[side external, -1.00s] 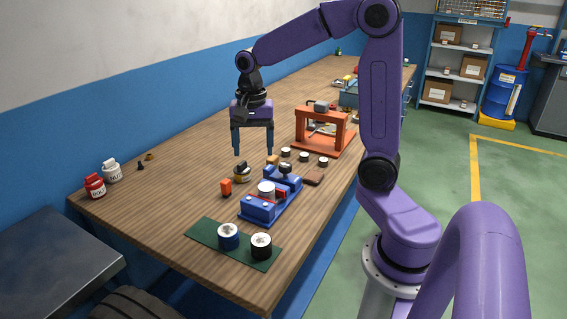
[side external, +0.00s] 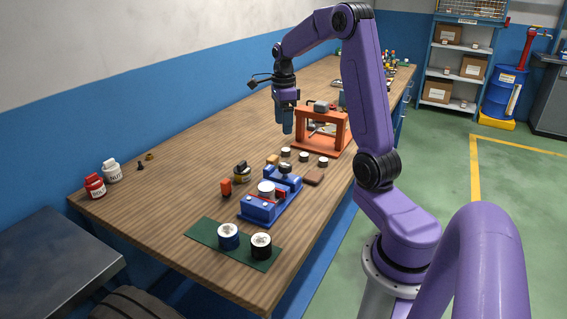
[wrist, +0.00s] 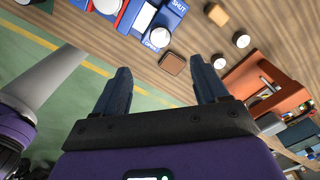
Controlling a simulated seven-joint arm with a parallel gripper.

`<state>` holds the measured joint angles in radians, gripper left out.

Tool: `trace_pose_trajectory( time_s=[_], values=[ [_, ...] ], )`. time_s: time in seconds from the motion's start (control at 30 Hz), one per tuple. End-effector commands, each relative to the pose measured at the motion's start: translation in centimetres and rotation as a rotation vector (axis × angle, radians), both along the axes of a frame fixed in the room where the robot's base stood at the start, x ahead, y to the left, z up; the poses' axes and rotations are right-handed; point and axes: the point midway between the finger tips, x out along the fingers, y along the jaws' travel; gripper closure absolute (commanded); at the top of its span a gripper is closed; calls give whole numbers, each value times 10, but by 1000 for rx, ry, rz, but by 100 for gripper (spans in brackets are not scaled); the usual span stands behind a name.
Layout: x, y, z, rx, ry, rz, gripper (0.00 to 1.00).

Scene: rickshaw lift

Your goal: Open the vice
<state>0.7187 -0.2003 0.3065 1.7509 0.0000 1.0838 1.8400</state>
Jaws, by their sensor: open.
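The blue vice (side external: 258,210) sits on the wooden bench, with a white-topped cylinder (side external: 266,188) between its jaws and a red strip beside it. A dark knob (side external: 285,168) stands at its far end. In the wrist view, the vice (wrist: 133,15) is cut off by the top edge; it bears the words SHUT and OPEN, and a white round end (wrist: 159,36) lies near OPEN. My gripper (side external: 283,128) is open and empty, above the bench beyond the vice, left of the orange frame. Its two fingers (wrist: 161,72) are apart in the wrist view.
The orange frame (side external: 300,138) stands close right of my gripper. A green mat (side external: 205,232) with two cylinders is in front. The bench's left side is mostly clear.

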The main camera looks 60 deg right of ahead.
Motion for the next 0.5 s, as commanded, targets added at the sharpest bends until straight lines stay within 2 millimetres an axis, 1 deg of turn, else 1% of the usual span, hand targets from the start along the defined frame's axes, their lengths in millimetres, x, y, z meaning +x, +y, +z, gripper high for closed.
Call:
trace_pose_trajectory(
  time_s=[0.03, 0.1, 0.5],
  values=[
    [-1, 0, -10, 3, 6, 0, 27],
    [-1, 0, -24, 4, 6, 1, 27],
    [-1, 1, -99, 3, 4, 2, 27]
  ],
)
